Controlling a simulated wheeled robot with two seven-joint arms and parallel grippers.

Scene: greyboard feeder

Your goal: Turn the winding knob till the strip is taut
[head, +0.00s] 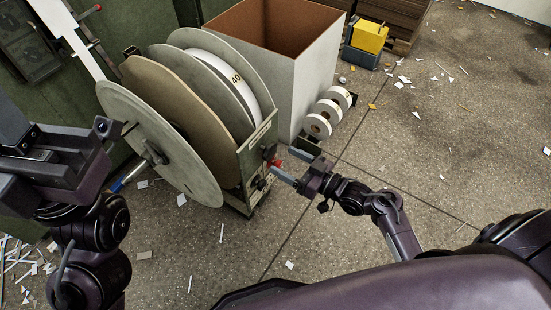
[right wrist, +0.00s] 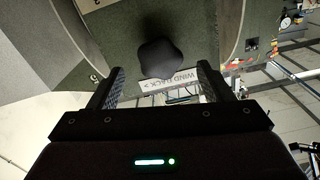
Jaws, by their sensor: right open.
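The winding knob (right wrist: 165,60) is a dark, lobed knob in the right wrist view, above a white label reading WIND BACK (right wrist: 168,82). My right gripper (right wrist: 160,70) is open, with one finger on each side of the knob and gaps showing. In the head view my right gripper (head: 281,162) points left at the end panel (head: 257,150) of the reel stand; the knob is hard to make out there. The reel (head: 150,140) has large grey discs and a white roll marked 40 (head: 232,75). Whether the strip is slack cannot be told. My left gripper (head: 75,160) is at the left, its fingers unclear.
A large open box (head: 310,85) stands behind the reel. White rolls (head: 325,118) sit at its right side. A yellow box (head: 369,37) is farther back. Paper scraps lie on the floor (head: 440,130), which is otherwise clear at the right.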

